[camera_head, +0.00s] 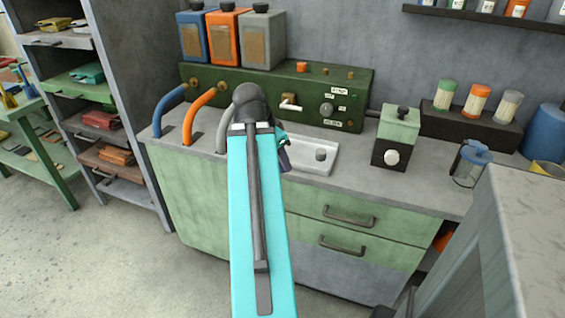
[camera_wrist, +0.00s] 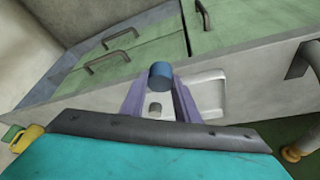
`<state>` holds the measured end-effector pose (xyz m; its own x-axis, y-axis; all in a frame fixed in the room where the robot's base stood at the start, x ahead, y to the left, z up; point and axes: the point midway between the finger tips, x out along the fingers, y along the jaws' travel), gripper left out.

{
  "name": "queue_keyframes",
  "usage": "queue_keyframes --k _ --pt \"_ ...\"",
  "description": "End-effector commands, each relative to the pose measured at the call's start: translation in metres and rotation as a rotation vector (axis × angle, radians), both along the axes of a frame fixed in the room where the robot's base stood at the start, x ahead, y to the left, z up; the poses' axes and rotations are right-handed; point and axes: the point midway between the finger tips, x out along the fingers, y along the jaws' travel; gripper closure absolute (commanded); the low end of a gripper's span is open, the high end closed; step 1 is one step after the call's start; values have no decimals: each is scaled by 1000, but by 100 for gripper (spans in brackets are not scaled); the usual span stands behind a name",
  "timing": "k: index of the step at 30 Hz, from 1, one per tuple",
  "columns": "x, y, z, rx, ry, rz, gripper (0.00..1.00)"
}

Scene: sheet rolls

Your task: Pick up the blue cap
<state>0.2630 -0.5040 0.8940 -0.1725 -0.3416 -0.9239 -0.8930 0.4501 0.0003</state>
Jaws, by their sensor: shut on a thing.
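The blue cap (camera_wrist: 161,76) is a short blue cylinder. In the wrist view it sits between the tips of the two purple fingers of my gripper (camera_wrist: 160,88), which is shut on it. In the head view my gripper (camera_head: 284,156) is partly hidden behind my turquoise arm, over the left end of the white tray (camera_head: 312,166). I cannot make out the cap there. The tray also shows in the wrist view (camera_wrist: 211,94), beyond the fingers.
A small grey cylinder (camera_head: 321,154) stands in the tray. Blue, orange and grey curved pipes (camera_head: 201,112) rise left of my arm. A green panel (camera_head: 356,92) is behind. A green-and-black box (camera_head: 397,135) and a blue-lidded jar (camera_head: 469,166) stand to the right.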

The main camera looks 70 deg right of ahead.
Motion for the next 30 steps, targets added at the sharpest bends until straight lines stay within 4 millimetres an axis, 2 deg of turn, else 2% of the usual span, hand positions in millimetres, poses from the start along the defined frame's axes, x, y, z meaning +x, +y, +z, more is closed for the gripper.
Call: queue_keyframes --k 23,30 --pt "0 1 0 0 -1 0 93" --pt "14 5 0 0 0 43 93"
